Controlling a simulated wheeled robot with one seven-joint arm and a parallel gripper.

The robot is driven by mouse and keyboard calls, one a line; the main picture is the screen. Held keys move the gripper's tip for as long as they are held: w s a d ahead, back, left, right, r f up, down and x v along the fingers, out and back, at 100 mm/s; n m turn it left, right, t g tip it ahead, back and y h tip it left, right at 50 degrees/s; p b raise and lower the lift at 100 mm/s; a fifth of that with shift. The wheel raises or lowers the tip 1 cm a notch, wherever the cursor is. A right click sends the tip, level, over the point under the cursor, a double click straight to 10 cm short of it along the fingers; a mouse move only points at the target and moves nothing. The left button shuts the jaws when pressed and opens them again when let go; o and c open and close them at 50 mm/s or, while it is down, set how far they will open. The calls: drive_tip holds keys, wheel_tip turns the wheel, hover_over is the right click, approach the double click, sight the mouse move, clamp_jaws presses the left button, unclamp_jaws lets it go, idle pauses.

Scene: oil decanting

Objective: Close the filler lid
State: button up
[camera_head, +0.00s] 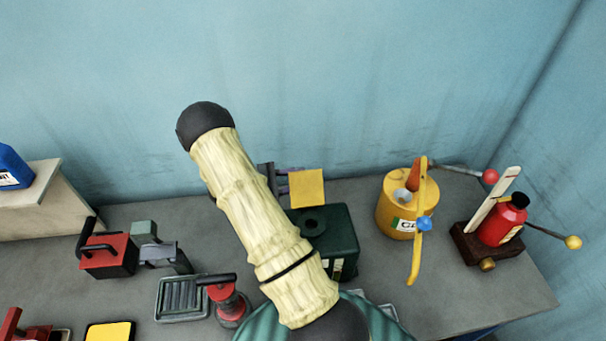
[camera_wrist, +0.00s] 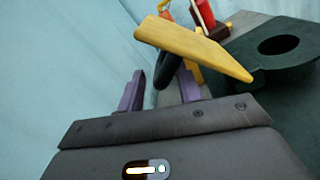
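The filler lid is a flat yellow plate (camera_head: 307,188), raised open at the back of a dark green box (camera_head: 334,238). The box's round filler hole is uncovered. In the wrist view the lid (camera_wrist: 195,45) shows tilted, close ahead of my fingers, with the green box (camera_wrist: 300,75) to its right. A dark rounded part sits under the lid, between the fingertips in the picture; I cannot tell if it touches them. My gripper (camera_wrist: 160,88) has its purple fingers apart. In the head view my gripper (camera_head: 281,182) is just left of the lid, partly hidden by my arm.
A yellow can (camera_head: 398,218) with a funnel and levers, and a red bottle (camera_head: 499,226) on a brown stand, are to the right. A red block with a black handle (camera_head: 108,255) and a red-topped jar (camera_head: 229,302) are left. The blue wall is close behind.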

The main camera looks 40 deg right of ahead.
drive_tip(key=shift+x, duration=0.9)
clamp_jaws()
drive_tip(key=shift+r, duration=0.1)
drive_tip(key=shift+r, duration=0.1)
